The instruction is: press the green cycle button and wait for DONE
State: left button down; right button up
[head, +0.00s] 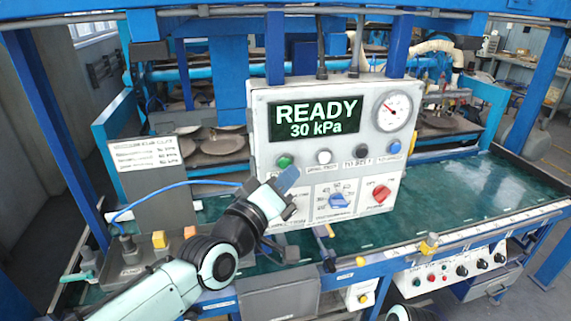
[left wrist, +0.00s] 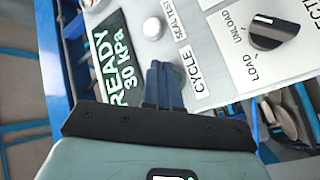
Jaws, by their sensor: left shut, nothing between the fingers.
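The green cycle button (head: 285,161) is on the grey control panel (head: 320,190), at the left end of a row of buttons. The display (head: 316,118) above it reads READY 30 kPa. My left gripper (head: 287,179) is shut and empty, its blue fingers just below the green button in the head view. In the left wrist view the shut fingers (left wrist: 160,85) lie between the display (left wrist: 112,60) and the CYCLE label (left wrist: 195,75). I cannot tell whether the fingertips touch the panel. My right gripper is out of view.
A white button (head: 323,157) sits right of the green one. A blue knob (head: 339,201), a red knob (head: 381,193) and a pressure gauge (head: 392,111) are on the same panel. A black UNLOAD/LOAD knob (left wrist: 272,30) is near the fingers. A blue hose (head: 165,190) runs at left.

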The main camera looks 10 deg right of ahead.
pick_arm(q)
jog(key=shift+w, duration=0.1)
jog(key=shift+w, duration=0.3)
jog(key=shift+w, duration=0.5)
dwell(0.6)
jog(key=shift+s, duration=0.1)
jog(key=shift+s+b, duration=0.45)
jog(key=shift+s, duration=0.4)
